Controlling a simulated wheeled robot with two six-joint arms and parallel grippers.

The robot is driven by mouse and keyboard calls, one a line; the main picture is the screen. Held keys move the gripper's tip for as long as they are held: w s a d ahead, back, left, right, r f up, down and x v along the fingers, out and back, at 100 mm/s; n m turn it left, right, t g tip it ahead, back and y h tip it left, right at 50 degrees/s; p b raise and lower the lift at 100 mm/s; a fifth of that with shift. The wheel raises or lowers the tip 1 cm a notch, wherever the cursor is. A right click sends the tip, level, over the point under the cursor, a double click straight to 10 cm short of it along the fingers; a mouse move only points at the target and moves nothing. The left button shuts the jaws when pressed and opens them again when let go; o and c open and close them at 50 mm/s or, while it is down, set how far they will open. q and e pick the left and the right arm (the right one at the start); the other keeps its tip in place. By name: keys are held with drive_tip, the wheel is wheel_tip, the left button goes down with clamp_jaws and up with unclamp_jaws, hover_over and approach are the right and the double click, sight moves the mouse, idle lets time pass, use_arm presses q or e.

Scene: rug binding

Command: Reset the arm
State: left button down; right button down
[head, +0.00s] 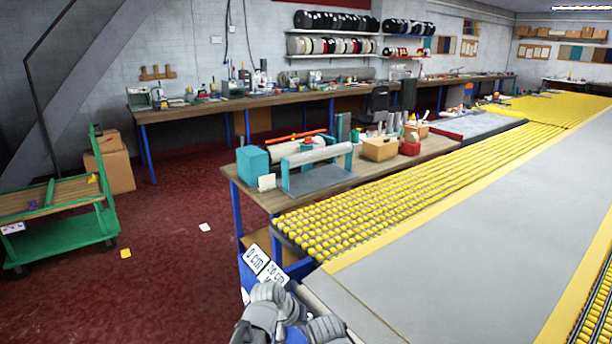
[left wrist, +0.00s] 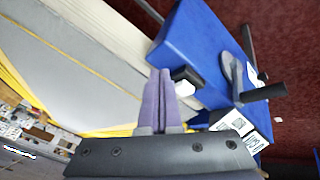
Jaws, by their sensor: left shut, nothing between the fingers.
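My left gripper (left wrist: 160,75) shows in the left wrist view with its two purple fingers together, shut and empty. Its tips lie in front of the pale table edge, beside a blue panel (left wrist: 196,42). In the head view, grey rounded links of my own arm show at the bottom centre, near the table's near corner; the fingers cannot be made out there. My right gripper is in neither view.
A long grey table (head: 470,200) with yellow roller rows (head: 350,215) fills the right. White "0 cm" and "20 cm" cards (head: 255,258) stand by its corner. A workbench (head: 350,185) holds tools. A green cart (head: 65,245) stands left; red floor between is mostly clear.

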use_arm(q)
drive_tip(key=s+a+m+g+y, duration=0.1)
drive_tip(key=s+a+g+y, duration=0.1)
drive_tip(key=s, duration=0.6)
drive_tip(key=s+a+f+m+g+y+p, duration=0.1)
drive_tip(key=s+a+g+y, duration=0.1)
drive_tip(key=s, duration=0.7)
drive_tip(key=shift+a+y, duration=0.9)
drive_tip(key=shift+a, duration=0.15)
